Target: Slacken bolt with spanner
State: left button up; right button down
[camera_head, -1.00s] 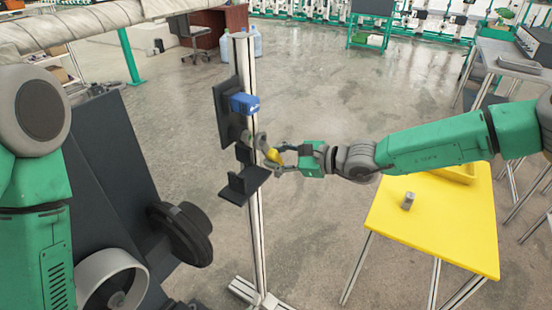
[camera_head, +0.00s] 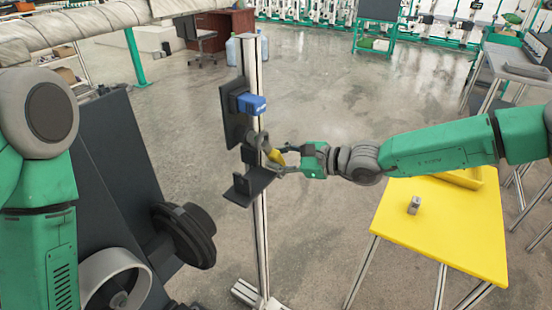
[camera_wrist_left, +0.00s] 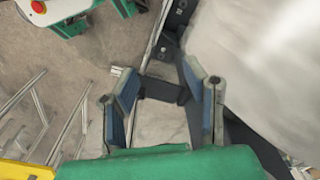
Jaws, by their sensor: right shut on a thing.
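My right gripper (camera_head: 283,160) is shut on the spanner (camera_head: 275,156), which shows a yellow part near the fingers and a grey head. The spanner's head lies against the front of the dark bracket (camera_head: 237,115) on the upright metal post (camera_head: 260,220). The bolt cannot be made out; the spanner's head and the bracket hide that spot. A blue block (camera_head: 250,104) sits on the bracket above the spanner, and a dark shelf (camera_head: 248,188) is below it. My left gripper (camera_wrist_left: 160,88) is open in the left wrist view, with nothing between its fingers.
A yellow table (camera_head: 440,230) with a small grey part (camera_head: 414,205) and a yellow tray (camera_head: 465,178) stands at the right. Dark machinery with a wheel (camera_head: 185,235) is left of the post. Open floor lies behind the post.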

jog(key=shift+r, duration=0.1)
jog(key=shift+w+a+b, duration=0.35)
jog(key=shift+a, duration=0.2)
jog(key=shift+w+a+b, duration=0.25)
jog(key=shift+a+b, duration=0.1)
dwell(0.3)
